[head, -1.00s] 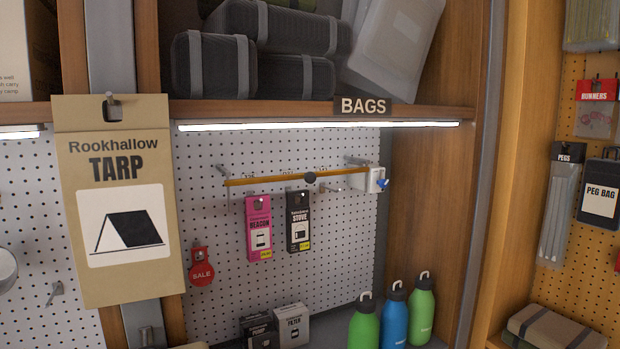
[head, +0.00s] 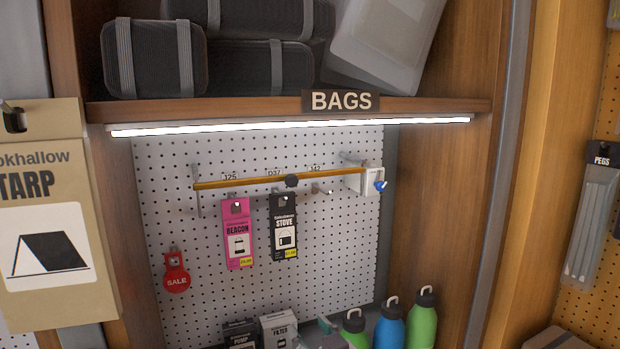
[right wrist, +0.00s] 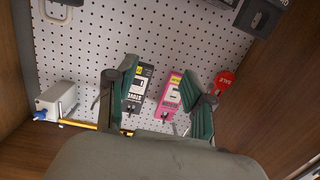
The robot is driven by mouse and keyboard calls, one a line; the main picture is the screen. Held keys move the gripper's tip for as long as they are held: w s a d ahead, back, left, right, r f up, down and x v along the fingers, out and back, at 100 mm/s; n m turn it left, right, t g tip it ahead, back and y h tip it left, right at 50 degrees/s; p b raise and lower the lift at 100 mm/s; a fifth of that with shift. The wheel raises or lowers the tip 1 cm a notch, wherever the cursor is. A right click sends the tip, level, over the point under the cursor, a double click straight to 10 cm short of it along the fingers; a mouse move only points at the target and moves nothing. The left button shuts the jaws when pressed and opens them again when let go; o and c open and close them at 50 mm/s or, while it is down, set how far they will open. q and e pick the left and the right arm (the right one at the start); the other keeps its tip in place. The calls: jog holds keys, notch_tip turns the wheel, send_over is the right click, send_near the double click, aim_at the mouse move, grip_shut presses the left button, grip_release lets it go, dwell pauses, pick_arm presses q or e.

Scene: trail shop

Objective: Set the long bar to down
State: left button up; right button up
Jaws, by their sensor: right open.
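The long bar (head: 260,179) is orange-yellow with a dark round knob (head: 291,181). It lies nearly level across the hooks on the white pegboard, between a metal bracket (head: 196,190) at left and a white box (head: 365,180) with a blue key at right. A pink Beacon pack (head: 238,235) and a black Stove pack (head: 284,228) hang below it. My right gripper (head: 326,326) barely shows at the bottom, below the bar. In the right wrist view the gripper (right wrist: 158,72) is open and empty; part of the bar (right wrist: 85,124) shows behind it. My left gripper is out of view.
A lit shelf edge (head: 290,124) with a Bags sign (head: 340,101) is above the bar. Bottles (head: 422,322) and boxes (head: 279,328) stand below. A tarp pack (head: 45,220) hangs at left, a wooden side wall (head: 435,210) is at right. A red Sale tag (head: 176,272) hangs on the pegboard.

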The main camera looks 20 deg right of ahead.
aim_at(293, 182)
notch_tip(293, 182, up, 21)
jog(key=d+t, duration=0.1)
jog(key=t, duration=0.5)
jog(key=shift+m, duration=0.4)
jog(key=p+x, duration=0.1)
jog(key=x, duration=0.2)
jog(key=p+x, duration=0.2)
jog(key=x, duration=0.2)
jog(key=p+x, duration=0.2)
jog(key=x, duration=0.2)
jog(key=shift+w+d+f, duration=0.1)
jog(key=shift+w+d, duration=0.2)
jog(key=shift+w, duration=0.05)
jog(key=shift+w+p, duration=0.4)
jog(key=shift+w, duration=0.3)
jog(key=shift+c, duration=0.3)
grip_shut()
